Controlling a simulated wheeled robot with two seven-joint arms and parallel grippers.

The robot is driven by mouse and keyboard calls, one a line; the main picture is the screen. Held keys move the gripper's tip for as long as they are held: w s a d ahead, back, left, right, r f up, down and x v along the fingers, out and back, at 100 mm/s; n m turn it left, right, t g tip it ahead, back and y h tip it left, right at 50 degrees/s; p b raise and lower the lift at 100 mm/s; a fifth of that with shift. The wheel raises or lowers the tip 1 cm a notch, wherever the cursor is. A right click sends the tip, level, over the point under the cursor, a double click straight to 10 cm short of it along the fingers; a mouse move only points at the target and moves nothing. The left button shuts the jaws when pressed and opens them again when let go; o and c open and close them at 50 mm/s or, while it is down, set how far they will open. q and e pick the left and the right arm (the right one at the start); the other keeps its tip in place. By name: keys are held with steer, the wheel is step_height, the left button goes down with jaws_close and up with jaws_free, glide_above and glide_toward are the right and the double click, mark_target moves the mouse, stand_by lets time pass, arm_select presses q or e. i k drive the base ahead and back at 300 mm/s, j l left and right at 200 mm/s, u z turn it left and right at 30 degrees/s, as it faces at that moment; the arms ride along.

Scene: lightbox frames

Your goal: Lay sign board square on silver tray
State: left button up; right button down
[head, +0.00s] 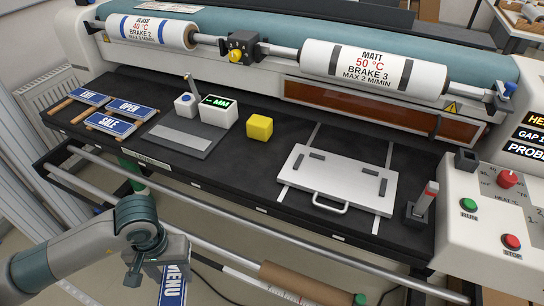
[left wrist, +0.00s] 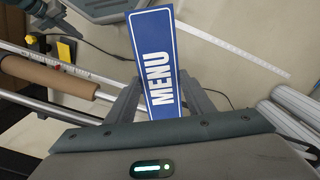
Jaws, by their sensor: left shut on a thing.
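The sign board, a blue board with a white border and the word MENU, is in my left gripper; it shows at the bottom of the head view (head: 173,284) and in the left wrist view (left wrist: 153,62). My left gripper (head: 160,268) is shut on it, low in front of the machine's front edge. The jaws in the left wrist view (left wrist: 150,105) close around the board's lower end. The silver tray (head: 340,178) lies on the black bench at the right, with dark corner guides and a front handle. It is empty. My right gripper is not in view.
Blue signs EXIT, OPEN and SALE (head: 112,124) lie on the bench's left. A grey plate (head: 180,134), a green-display box (head: 218,110) and a yellow block (head: 260,127) stand between them and the tray. Metal rails (head: 215,222) and a brown roll (head: 300,284) run below the front edge.

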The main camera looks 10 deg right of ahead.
mark_target(339, 176)
steer(key=k+l+z, duration=0.1)
steer(key=l, duration=0.3)
steer(key=k+l+z, duration=0.1)
steer(key=l, duration=0.25)
steer(key=k+l+z, duration=0.1)
steer(key=l, duration=0.3)
